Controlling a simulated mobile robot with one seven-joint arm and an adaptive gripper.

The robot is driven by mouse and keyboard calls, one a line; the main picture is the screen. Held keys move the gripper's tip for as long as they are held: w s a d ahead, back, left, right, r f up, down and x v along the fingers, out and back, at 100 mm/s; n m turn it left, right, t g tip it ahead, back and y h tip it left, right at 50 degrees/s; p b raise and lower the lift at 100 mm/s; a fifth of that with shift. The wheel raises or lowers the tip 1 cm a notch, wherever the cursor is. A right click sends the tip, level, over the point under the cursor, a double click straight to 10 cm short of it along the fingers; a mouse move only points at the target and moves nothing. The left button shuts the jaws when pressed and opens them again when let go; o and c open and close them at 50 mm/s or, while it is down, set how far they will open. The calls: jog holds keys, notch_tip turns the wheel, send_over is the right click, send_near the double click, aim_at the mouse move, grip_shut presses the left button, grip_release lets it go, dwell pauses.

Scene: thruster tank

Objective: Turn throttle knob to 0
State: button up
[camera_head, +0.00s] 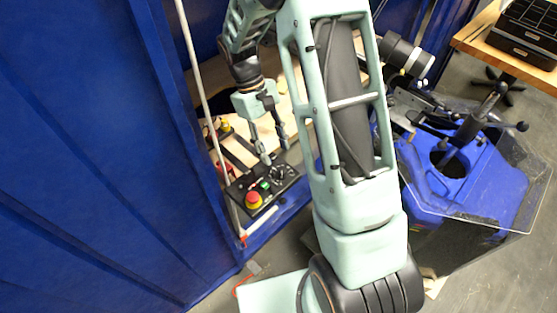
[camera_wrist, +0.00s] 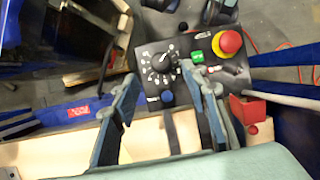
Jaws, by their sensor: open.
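The throttle knob (camera_wrist: 162,64) is a black dial with a white-marked scale around it, on a dark control panel (camera_wrist: 186,40). In the head view the knob (camera_head: 279,172) sits at the panel's right part, close to my gripper. My gripper (camera_head: 275,159) is open, its fingers pointing down at the panel. In the wrist view my gripper (camera_wrist: 168,84) has its two blue-grey fingers apart, with the knob showing beyond and between the tips. I cannot tell whether a finger touches it. The knob's exact setting is too small to read.
Beside the knob are a green switch (camera_wrist: 197,56), a blue button (camera_wrist: 167,97) and a red emergency stop (camera_wrist: 230,42) on yellow. A red box (camera_wrist: 250,107) stands near the panel. Blue walls (camera_head: 85,130) enclose the left. A blue machine (camera_head: 470,180) stands at right.

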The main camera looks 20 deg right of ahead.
jog(key=v, duration=0.5)
jog(key=shift+w+a+r, duration=0.1)
jog(key=shift+a+r, duration=0.05)
jog(key=shift+r, duration=0.05)
